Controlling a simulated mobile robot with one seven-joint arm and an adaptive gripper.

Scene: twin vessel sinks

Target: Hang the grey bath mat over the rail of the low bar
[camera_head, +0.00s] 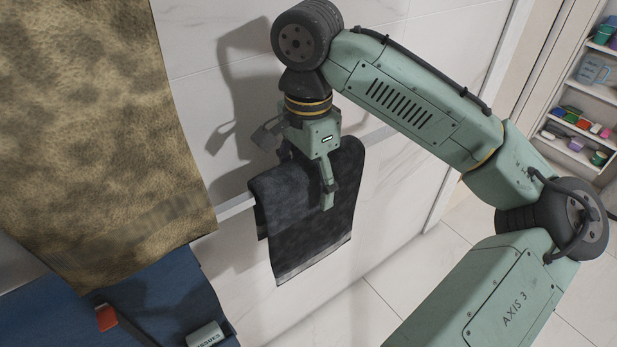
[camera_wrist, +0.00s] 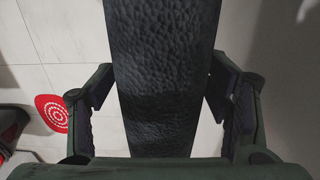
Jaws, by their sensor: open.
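The dark grey bath mat (camera_head: 314,225) is draped over the pale rail (camera_head: 236,207) of the low bar, with a long flap down the near side. A lighter band runs along its lower edge. A shorter part shows at its left end, and most of the far side is hidden. My gripper (camera_head: 308,172) is open at the top of the mat, with one finger in front of the near flap. In the wrist view the mat (camera_wrist: 160,60) runs between the spread fingers, with gaps on both sides.
A mottled tan cloth (camera_head: 110,120) hangs at the left. Below it are a blue surface (camera_head: 165,290), a red-ended item (camera_head: 107,317) and a tissue box (camera_head: 206,335). Stocked shelves (camera_head: 580,115) stand far right. A red dotted object (camera_wrist: 51,112) shows in the wrist view.

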